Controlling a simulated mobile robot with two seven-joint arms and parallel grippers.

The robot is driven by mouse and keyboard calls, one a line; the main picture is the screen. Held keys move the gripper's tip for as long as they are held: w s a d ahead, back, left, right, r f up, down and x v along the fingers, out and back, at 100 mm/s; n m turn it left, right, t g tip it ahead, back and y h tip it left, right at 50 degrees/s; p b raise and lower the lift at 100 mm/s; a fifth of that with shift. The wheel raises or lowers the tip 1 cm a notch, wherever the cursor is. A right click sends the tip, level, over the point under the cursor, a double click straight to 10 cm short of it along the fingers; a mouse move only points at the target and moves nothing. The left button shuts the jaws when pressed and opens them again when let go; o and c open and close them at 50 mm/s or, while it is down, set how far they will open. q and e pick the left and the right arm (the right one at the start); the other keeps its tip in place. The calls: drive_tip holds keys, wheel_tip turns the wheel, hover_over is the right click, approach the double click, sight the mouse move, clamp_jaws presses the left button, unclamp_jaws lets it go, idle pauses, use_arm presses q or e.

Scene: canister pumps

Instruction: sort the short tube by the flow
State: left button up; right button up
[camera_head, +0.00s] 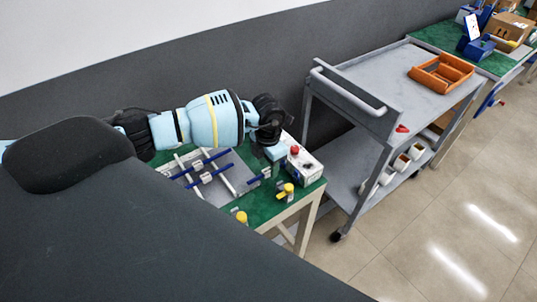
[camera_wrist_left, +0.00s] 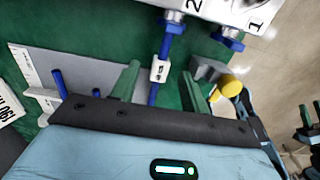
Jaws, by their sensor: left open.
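In the left wrist view a blue tube (camera_wrist_left: 166,47) runs down from port 2 of a white box (camera_wrist_left: 215,10) and passes through a small white block (camera_wrist_left: 159,71). My left gripper (camera_wrist_left: 160,76) is open, its two green fingers on either side of this tube and block, with a gap on both sides. A blue fitting (camera_wrist_left: 228,38) sits at port 1. In the head view the white box (camera_head: 304,167) has a red button on top, and my left gripper (camera_head: 270,146) is beside it. Which tube is the short one I cannot tell.
A grey plate (camera_head: 240,170) with blue tubes in white holders lies on the green table (camera_head: 262,209). Yellow-knobbed clamps (camera_head: 288,190) stand near the front edge; one also shows in the wrist view (camera_wrist_left: 231,88). A grey cart (camera_head: 372,66) with an orange tray (camera_head: 440,75) stands right.

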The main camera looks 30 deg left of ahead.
sight(261, 175)
use_arm(q)
drive_tip(key=shift+f, duration=0.7)
drive_tip(key=shift+c, duration=0.4)
clamp_jaws()
